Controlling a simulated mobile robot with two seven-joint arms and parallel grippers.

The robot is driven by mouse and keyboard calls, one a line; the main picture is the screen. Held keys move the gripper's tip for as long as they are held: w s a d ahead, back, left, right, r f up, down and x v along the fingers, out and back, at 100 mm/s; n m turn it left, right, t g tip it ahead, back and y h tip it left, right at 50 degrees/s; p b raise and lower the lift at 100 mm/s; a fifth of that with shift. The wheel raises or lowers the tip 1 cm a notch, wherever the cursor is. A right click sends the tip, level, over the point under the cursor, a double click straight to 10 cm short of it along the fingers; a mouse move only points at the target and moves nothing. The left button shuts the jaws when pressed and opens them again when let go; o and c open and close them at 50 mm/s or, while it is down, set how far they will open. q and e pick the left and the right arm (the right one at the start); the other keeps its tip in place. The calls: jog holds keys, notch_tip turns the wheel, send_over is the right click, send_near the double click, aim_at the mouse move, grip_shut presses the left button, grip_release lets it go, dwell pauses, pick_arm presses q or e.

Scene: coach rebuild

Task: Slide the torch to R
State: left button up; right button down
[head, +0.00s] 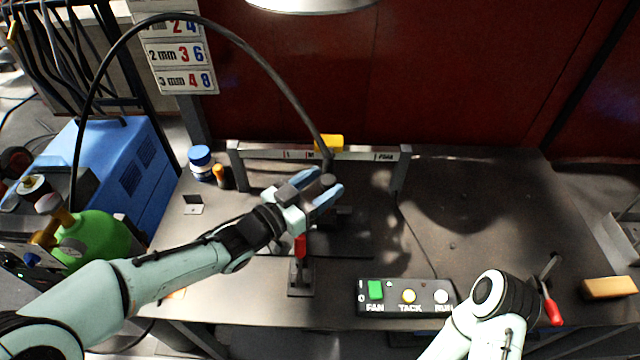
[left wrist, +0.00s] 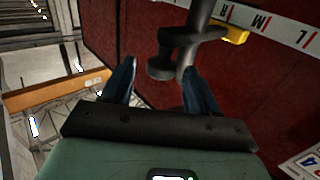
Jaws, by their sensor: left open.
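The torch (head: 328,180) is a dark upright cylinder below the rail, with a black hose arching to it from the left. A yellow pointer (head: 330,142) sits on the pale rail (head: 360,154). In the left wrist view the yellow pointer (left wrist: 235,35) lies at the strip (left wrist: 275,25) near the R and M marks, with L farther along. My left gripper (head: 318,191) is open at the torch. In the left wrist view the dark round torch end (left wrist: 160,69) shows between its blue fingers, and contact cannot be told. My right gripper is not visible; only its arm shows.
A red-handled clamp (head: 300,248) stands just below my left gripper. A switch box (head: 405,297) lies at the bench's front edge. Another red-handled lever (head: 552,305) is near my right arm. A blue-capped jar (head: 200,160) stands left of the rail.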

pick_arm(q)
jog(key=v, duration=1.3)
jog(key=shift+s+a, duration=0.15)
dwell(0.3)
